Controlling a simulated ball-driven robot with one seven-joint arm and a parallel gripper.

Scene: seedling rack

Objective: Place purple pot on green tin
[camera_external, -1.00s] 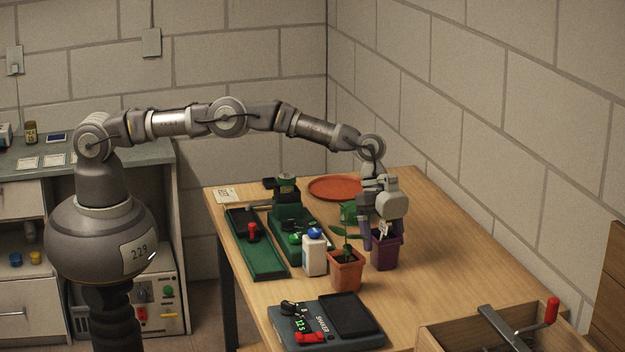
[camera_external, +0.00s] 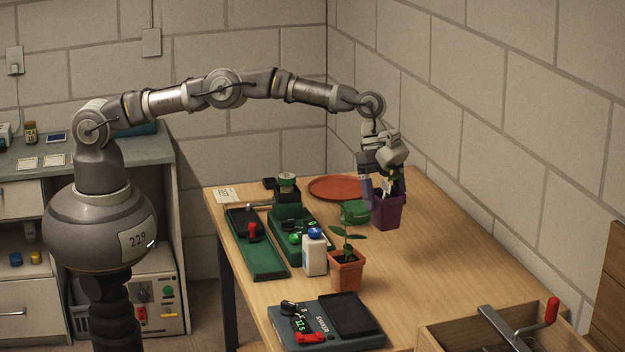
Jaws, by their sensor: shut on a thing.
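The purple pot (camera_external: 387,214) holds a small plant with a white tag. My gripper (camera_external: 383,192) is shut on the purple pot and holds it, slightly tilted, above the table. A green tin (camera_external: 354,211), round and low, stands on the table just left of the pot. The pot is beside the tin in the picture, and the gripper covers part of the area behind them. The plant in the pot is partly hidden by the gripper fingers.
An orange pot (camera_external: 346,272) with a seedling stands in front of the tin, beside a white bottle (camera_external: 314,254). Green trays (camera_external: 262,262) lie to the left. A terracotta dish (camera_external: 325,184) lies behind. A shaker device (camera_external: 325,322) and wooden box (camera_external: 440,342) are nearer. The table's right side is clear.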

